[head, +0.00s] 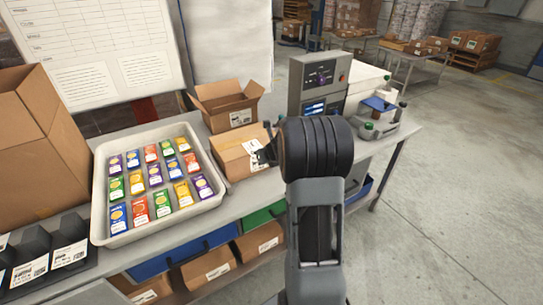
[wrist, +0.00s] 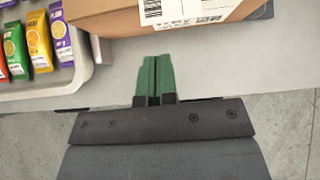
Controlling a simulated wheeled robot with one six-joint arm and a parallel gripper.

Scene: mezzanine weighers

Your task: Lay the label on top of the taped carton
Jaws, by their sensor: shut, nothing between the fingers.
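The closed brown carton (head: 232,160) stands on the bench in front of an open one. In the wrist view, part of the carton (wrist: 105,14) shows at the top edge. A white label (head: 252,146) with print shows on the carton, and in the wrist view the label (wrist: 185,10) is cut off by the frame. I cannot tell whether it is loose or stuck, and no tape is clear. My gripper (wrist: 155,60) has green fingers pressed together, empty, just short of the carton's near side. In the head view my arm hides the fingertips.
A tray of colourful packets (head: 107,205) stands left of the carton. An open carton (head: 225,106) is behind it. A weighing machine (head: 318,82) stands to the right. Black bins (head: 62,250) and a tall box (head: 40,140) are at left. Bare bench lies before the carton.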

